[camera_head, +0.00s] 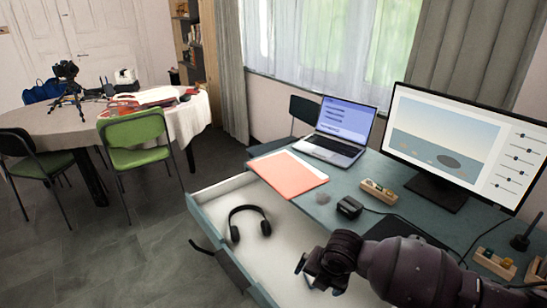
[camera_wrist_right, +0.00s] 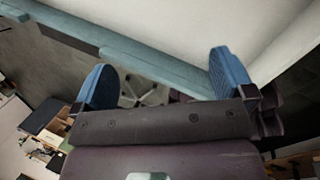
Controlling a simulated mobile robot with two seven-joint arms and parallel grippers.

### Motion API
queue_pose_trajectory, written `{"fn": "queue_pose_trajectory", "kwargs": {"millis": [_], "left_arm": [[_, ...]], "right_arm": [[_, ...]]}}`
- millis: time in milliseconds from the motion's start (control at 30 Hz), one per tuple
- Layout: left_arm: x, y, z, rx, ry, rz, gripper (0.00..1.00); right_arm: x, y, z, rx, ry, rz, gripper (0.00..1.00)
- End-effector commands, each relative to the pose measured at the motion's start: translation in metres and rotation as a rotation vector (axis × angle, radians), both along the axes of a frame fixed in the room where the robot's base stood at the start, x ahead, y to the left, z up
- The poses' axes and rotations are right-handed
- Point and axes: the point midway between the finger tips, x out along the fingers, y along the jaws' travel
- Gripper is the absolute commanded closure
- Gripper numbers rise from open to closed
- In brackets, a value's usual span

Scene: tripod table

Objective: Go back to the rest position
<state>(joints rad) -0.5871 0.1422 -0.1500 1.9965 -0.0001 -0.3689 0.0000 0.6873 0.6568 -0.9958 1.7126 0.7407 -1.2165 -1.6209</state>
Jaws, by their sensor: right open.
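My right arm comes in from the lower right in the head view. My right gripper (camera_head: 314,276) is over the right part of the open desk drawer (camera_head: 285,196). In the right wrist view, its two blue fingertips (camera_wrist_right: 160,82) are wide apart with nothing between them. The drawer's teal edge (camera_wrist_right: 150,62) runs behind the fingers there. Black headphones (camera_head: 249,224) lie in the drawer, to the left of the gripper and apart from it. My left gripper is not in view.
The desk holds a laptop (camera_head: 342,132), an orange folder (camera_head: 288,173), a monitor (camera_head: 452,140), a small black device (camera_head: 349,207) and a wooden block tray (camera_head: 379,191). A round table (camera_head: 45,124) and green chair (camera_head: 136,142) stand at left. Floor between is clear.

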Motion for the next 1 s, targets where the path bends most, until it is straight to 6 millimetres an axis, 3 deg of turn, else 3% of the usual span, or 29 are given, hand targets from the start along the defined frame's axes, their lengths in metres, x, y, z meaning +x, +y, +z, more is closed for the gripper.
{"fn": "queue_pose_trajectory", "kwargs": {"millis": [200,500,633,767,1000], "left_arm": [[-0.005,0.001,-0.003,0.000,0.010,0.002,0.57],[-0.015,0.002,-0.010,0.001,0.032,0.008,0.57],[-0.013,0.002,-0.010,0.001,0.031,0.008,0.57],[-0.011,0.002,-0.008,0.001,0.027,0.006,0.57],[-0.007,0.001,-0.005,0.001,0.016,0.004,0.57]], "right_arm": [[0.029,0.035,0.040,0.324,-0.111,-0.343,0.00],[0.034,0.056,0.076,0.889,-0.073,-0.814,0.00],[0.027,0.046,0.082,1.149,-0.010,-1.025,0.00],[0.015,0.023,0.080,1.355,0.042,-1.205,0.00],[-0.021,-0.035,0.056,1.595,0.062,-1.478,0.00]]}}
